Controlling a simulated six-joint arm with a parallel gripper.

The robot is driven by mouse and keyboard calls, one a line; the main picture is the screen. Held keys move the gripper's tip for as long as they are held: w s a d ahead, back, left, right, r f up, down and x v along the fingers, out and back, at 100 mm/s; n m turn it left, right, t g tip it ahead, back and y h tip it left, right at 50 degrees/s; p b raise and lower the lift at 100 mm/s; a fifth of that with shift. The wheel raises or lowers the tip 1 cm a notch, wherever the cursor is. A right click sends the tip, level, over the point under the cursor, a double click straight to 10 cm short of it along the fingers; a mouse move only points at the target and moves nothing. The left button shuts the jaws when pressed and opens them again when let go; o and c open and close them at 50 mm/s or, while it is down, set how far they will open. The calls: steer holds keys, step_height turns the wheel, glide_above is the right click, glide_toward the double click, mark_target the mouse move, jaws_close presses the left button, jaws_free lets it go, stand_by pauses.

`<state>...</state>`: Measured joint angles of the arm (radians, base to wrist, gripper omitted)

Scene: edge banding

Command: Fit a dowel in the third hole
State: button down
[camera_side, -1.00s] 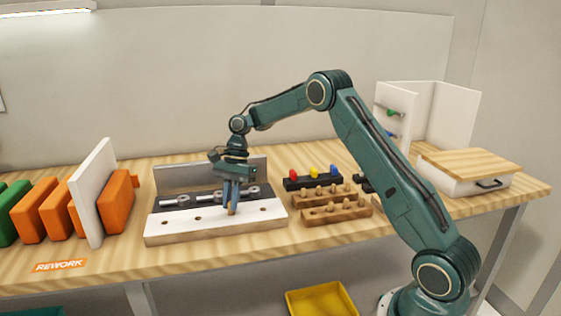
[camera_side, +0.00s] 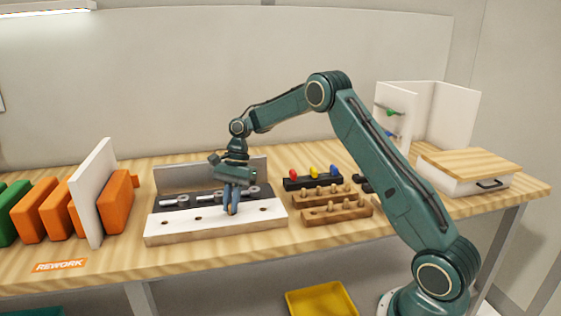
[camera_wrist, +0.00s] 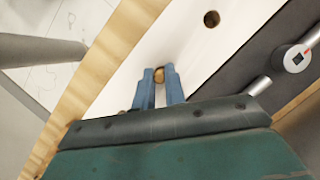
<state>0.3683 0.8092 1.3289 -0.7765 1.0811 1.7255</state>
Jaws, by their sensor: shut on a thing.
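A white-topped board (camera_side: 180,229) lies in a fixture with a row of holes along its top. My gripper (camera_side: 232,213) is over the board, at the hole position third from the left, with its blue fingertips close to the white surface. In the wrist view my gripper (camera_wrist: 160,74) is shut on a dowel (camera_wrist: 159,76), whose round tan end shows between the fingertips. The fingers hide the hole beneath and the dowel's lower part, so I cannot tell how deep it sits. An open hole (camera_wrist: 211,18) shows further along the board.
Grey clamps (camera_side: 184,202) line the board's back edge. A wooden rack (camera_side: 337,212) of dowels stands to the right, with a dark holder (camera_side: 298,183) with red, yellow and blue tops behind it. Orange panels (camera_side: 118,203) and a white panel (camera_side: 93,195) stand at left.

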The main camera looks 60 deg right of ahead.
steer(key=shift+f, duration=0.1)
stand_by(0.4)
steer(key=c, duration=1.4)
jaws_free()
steer(key=shift+o, duration=0.2)
steer(key=shift+r, duration=0.2)
steer(key=shift+r, duration=2.3)
